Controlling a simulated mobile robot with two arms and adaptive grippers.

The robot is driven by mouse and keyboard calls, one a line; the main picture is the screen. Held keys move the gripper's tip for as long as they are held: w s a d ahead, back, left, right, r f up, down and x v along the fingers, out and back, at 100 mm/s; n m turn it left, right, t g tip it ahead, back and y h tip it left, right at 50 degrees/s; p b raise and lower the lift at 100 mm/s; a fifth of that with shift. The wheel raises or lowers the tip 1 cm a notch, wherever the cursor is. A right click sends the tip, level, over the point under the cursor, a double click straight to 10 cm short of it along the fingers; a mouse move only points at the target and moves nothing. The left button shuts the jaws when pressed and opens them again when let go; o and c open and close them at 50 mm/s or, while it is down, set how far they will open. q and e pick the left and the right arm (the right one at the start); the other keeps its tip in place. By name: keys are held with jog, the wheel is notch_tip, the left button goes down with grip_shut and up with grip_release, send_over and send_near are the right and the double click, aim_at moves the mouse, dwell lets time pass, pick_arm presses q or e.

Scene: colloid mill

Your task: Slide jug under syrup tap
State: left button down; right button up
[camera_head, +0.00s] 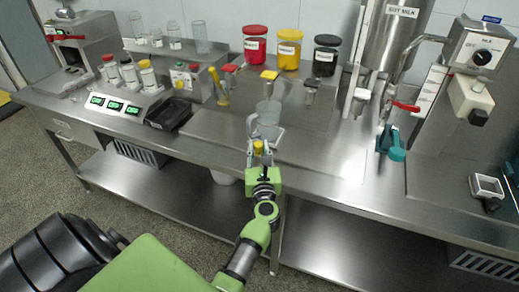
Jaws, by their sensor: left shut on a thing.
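A clear, greyish jug (268,115) stands upright on the steel counter near its middle, with its handle (251,126) toward the front left. My left gripper (258,146) reaches in from the front and is shut on the jug at its handle side; the exact grip is small and partly hidden. The yellow tap is almost straight behind and above the jug. My right gripper is out of view.
Red (255,45), yellow (288,50) and black (325,55) syrup jars stand above the taps. A black tray (169,115) lies to the left. A teal-handled item (391,145) and the milk machine (475,50) are right. The counter right of the jug is clear.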

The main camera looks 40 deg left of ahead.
pick_arm(q)
jog(key=c, duration=1.7)
grip_release()
